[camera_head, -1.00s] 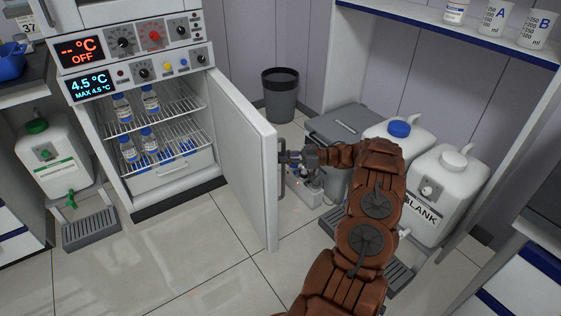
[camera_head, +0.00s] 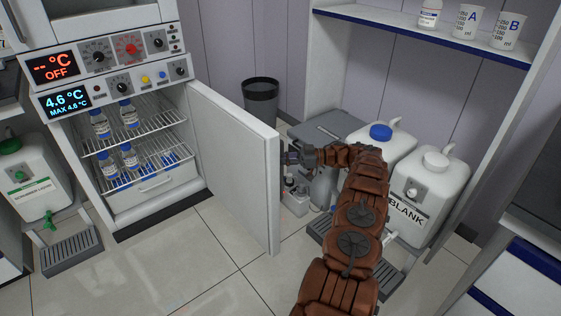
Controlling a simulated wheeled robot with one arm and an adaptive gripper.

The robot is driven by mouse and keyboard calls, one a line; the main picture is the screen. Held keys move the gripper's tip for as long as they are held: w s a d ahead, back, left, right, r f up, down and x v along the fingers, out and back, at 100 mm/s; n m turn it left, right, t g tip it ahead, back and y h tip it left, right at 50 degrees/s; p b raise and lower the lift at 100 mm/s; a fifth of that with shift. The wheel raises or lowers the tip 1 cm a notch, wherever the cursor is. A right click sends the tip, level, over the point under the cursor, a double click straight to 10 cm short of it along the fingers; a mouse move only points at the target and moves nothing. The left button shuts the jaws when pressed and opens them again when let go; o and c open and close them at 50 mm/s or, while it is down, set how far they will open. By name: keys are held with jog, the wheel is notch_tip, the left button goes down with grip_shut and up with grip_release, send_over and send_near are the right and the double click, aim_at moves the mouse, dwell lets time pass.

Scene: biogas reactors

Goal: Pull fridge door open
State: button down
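The white fridge door (camera_head: 232,160) stands open, swung out to the right of the fridge (camera_head: 155,210). Inside, wire shelves (camera_head: 160,124) hold several blue-capped bottles (camera_head: 129,114) above a white drawer. My gripper (camera_head: 290,157) is at the outer side of the door, close to its free edge, with my brown arm reaching in from the lower right. The door's edge partly hides the fingers and any handle there. I cannot tell whether the fingers touch or grasp a handle.
A dark bin (camera_head: 261,98) stands behind the door. White canisters (camera_head: 429,197) and a grey box (camera_head: 328,129) are right of my gripper. A drip tray (camera_head: 71,253) lies at left. The tiled floor (camera_head: 190,265) before the fridge is clear.

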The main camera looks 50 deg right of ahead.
jog(key=shift+s+d, duration=0.2)
jog(key=shift+s, duration=0.05)
jog(key=c, duration=1.3)
grip_release()
jog(key=shift+c, duration=0.2)
jog(key=shift+o, duration=1)
jog(key=shift+w+a, duration=0.1)
jog(key=shift+r, duration=0.1)
